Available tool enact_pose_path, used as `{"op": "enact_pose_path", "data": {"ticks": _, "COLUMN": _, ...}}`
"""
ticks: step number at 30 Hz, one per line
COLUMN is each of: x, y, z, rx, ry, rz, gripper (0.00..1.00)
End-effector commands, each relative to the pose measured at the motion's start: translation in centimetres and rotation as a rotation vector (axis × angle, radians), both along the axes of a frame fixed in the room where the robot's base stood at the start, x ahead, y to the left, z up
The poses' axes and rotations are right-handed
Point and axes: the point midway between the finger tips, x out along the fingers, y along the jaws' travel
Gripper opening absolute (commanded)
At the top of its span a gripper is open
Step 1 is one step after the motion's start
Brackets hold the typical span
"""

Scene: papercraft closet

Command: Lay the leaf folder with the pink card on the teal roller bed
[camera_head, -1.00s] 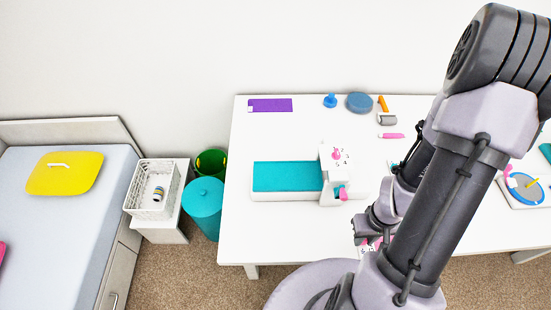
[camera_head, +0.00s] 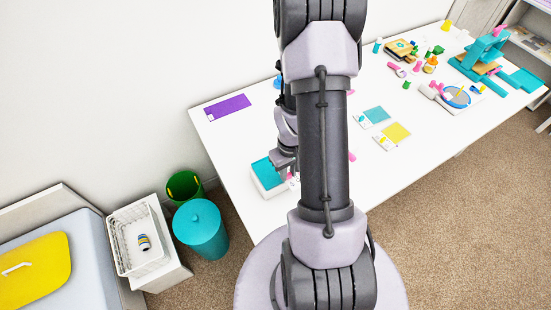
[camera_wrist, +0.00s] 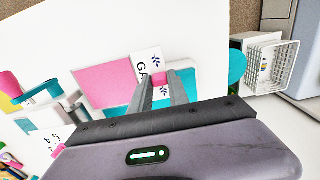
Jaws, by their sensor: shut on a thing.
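In the wrist view the teal bed (camera_wrist: 190,84) shows around my fingertips. The leaf folder (camera_wrist: 148,64) has a white tab printed with letters and small leaves. Its pink card (camera_wrist: 105,84) extends left over the teal bed. My gripper (camera_wrist: 160,80) is shut on the folder at a small pink part beside the tab. I cannot tell whether the folder touches the bed.
Teal (camera_head: 376,114) and yellow (camera_head: 397,132) folders lie right of my arm. A purple piece (camera_head: 227,107) lies at the back left. A teal bin (camera_head: 200,230) and white basket (camera_head: 136,240) stand left of the table. Small tools and a teal press (camera_head: 487,55) are farther right.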

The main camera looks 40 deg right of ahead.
Motion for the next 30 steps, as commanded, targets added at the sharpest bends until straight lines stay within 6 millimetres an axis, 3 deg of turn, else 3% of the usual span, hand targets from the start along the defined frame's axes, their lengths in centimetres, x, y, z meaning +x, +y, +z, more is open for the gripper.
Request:
{"op": "enact_pose_path", "data": {"ticks": 6, "x": 5.3, "y": -1.3, "z": 0.0, "rx": -0.002, "ry": -0.003, "rz": 0.002, "gripper": 0.0}}
{"op": "enact_pose_path", "data": {"ticks": 10, "x": 7.2, "y": -1.7, "z": 0.0, "rx": -0.001, "ry": -0.001, "rz": 0.001, "gripper": 0.0}}
{"op": "enact_pose_path", "data": {"ticks": 14, "x": 7.7, "y": -1.8, "z": -0.8, "rx": 0.001, "ry": 0.002, "rz": 0.001, "gripper": 0.0}}
{"op": "enact_pose_path", "data": {"ticks": 19, "x": 7.7, "y": -1.8, "z": -3.7, "rx": 0.0, "ry": 0.001, "rz": 0.0, "gripper": 0.0}}
{"op": "enact_pose_path", "data": {"ticks": 29, "x": 7.7, "y": -1.8, "z": -4.0, "rx": 0.0, "ry": 0.0, "rz": 0.0, "gripper": 0.0}}
{"op": "enact_pose_path", "data": {"ticks": 30, "x": 7.7, "y": -1.8, "z": -3.9, "rx": 0.0, "ry": 0.0, "rz": 0.0, "gripper": 0.29}}
